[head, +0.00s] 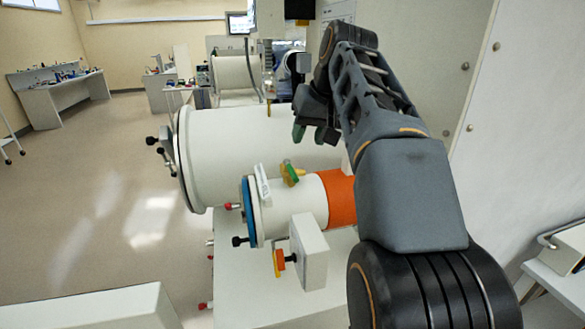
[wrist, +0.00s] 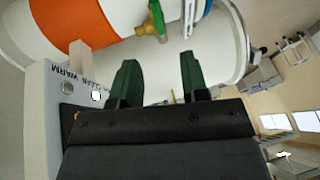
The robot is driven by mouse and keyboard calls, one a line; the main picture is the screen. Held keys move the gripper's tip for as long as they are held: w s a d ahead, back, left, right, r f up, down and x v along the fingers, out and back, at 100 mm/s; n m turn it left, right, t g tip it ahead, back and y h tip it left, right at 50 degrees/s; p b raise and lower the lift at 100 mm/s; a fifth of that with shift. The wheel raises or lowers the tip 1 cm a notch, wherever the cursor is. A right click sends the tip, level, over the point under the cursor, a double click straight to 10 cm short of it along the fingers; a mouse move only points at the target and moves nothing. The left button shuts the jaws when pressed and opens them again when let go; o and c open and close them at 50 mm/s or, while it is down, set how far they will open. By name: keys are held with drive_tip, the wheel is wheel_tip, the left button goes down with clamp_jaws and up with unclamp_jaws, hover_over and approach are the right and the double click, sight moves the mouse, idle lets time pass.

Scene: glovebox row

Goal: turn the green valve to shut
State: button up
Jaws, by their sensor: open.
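The green valve (head: 291,172) has a green handle on a brass-yellow body. It sits on top of the small white cylinder (head: 300,202), between a blue ring and an orange band. In the wrist view the green handle (wrist: 157,17) is at the top centre, beyond the fingertips, beside its brass body (wrist: 147,29). My gripper (head: 313,132) is above and behind the valve in the head view, apart from it. In the wrist view my gripper (wrist: 157,62) has its two green fingers spread with nothing between them.
A large white cylinder (head: 255,145) lies behind the small one. A white box (head: 309,250) with an orange-yellow knob (head: 279,262) stands in front. The wrist view shows a panel marked WARM (wrist: 68,88) at left. Open floor (head: 90,200) lies to the left.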

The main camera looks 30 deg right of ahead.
sight(294, 172)
drive_tip(key=x, duration=1.1)
drive_tip(key=shift+d+f, duration=0.15)
drive_tip(key=shift+f, duration=0.05)
drive_tip(key=shift+c, duration=0.4)
clamp_jaws()
